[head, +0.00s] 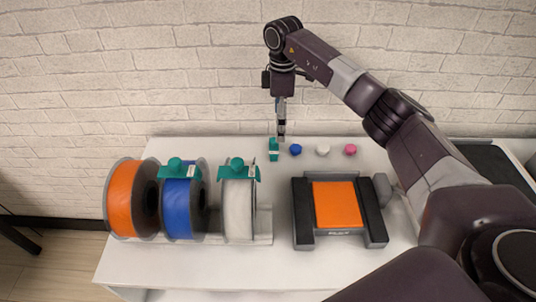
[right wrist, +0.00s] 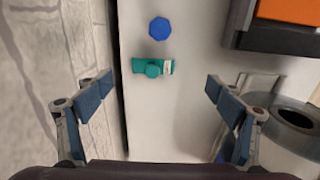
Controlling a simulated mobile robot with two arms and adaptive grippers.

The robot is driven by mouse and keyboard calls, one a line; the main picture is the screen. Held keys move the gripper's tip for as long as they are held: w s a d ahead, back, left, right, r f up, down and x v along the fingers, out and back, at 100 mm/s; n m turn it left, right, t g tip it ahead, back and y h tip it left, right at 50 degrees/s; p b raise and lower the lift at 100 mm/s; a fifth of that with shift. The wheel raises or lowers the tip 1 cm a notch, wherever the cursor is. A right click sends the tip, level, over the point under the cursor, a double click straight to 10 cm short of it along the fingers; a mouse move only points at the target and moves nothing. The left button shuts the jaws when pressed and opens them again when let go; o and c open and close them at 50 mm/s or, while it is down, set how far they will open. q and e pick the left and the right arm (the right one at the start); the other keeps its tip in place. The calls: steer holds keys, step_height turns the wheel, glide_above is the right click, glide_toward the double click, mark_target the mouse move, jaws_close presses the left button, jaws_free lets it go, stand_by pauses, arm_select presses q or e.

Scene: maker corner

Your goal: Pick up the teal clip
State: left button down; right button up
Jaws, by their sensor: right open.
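A loose teal clip (head: 273,149) with a white label stands on the white table near its back edge, left of a row of small knobs. My right gripper (head: 281,133) points down just behind and above it. In the right wrist view the clip (right wrist: 140,66) lies ahead of my open right gripper (right wrist: 160,90), between the lines of its two fingers, and touches neither. Two more teal clips sit on spools, one on the blue spool (head: 184,212) and one on the white spool (head: 238,212). My left gripper is not in view.
An orange spool (head: 124,205) stands left of the blue one. Blue (head: 295,150), white (head: 322,150) and pink (head: 349,150) knobs sit right of the clip. A dark device with an orange plate (head: 337,205) stands in front. The brick wall rises close behind.

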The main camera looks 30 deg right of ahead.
mark_target(276, 143)
steer(key=shift+w+f+b, duration=0.2)
steer(key=shift+f+b, duration=0.25)
steer(key=shift+f, duration=0.6)
steer(key=shift+w+f, duration=0.2)
steer(key=shift+f, duration=0.05)
steer(key=shift+w+f, duration=0.1)
steer(key=shift+f, duration=0.85)
steer(key=f, duration=0.3)
steer(key=f+p, duration=0.1)
steer(key=f, duration=0.1)
steer(key=shift+w+a+f, duration=0.1)
steer(key=shift+w+f, duration=0.15)
steer(key=shift+f, duration=0.2)
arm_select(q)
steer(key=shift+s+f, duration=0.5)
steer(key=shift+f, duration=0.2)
arm_select(e)
steer(key=shift+c, duration=0.6)
